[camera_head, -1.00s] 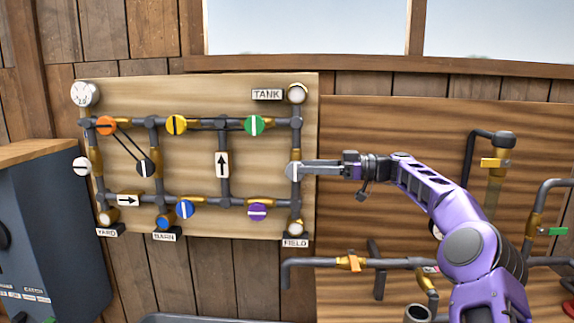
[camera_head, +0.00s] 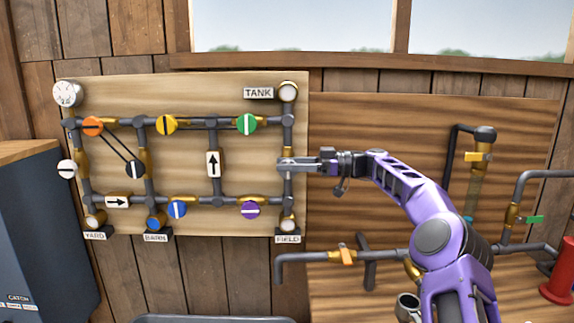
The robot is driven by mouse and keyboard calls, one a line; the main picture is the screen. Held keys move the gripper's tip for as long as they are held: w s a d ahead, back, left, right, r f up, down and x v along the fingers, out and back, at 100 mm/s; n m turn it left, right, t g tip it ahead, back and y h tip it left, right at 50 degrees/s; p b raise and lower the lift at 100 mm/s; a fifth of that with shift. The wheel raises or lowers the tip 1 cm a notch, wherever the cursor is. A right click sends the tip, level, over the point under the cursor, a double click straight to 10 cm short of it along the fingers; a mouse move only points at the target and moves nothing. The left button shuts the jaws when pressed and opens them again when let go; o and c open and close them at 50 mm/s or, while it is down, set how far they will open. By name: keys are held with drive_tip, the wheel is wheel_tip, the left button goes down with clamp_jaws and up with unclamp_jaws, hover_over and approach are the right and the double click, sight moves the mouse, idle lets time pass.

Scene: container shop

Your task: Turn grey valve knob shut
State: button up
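A pipe board (camera_head: 255,100) with colored knobs hangs on the wall at left. My gripper (camera_head: 284,164) is at the right-hand vertical pipe, between the TANK and FIELD labels, reaching in from the right. Its fingertips overlap the spot where a grey knob with a pale stripe showed earlier. The knob is now mostly hidden by the fingers, so its stripe's angle and any grip on it cannot be told. A separate black knob with a white stripe (camera_head: 135,168) sits lower left, linked by thin rods to the orange knob (camera_head: 92,126).
Other knobs are yellow (camera_head: 166,125), green (camera_head: 247,124), blue (camera_head: 177,209) and purple (camera_head: 250,209). A white gauge (camera_head: 67,94) is at upper left. More pipework with an orange handle (camera_head: 343,256) and a red cylinder (camera_head: 559,283) lies at right, near my arm.

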clamp_jaws()
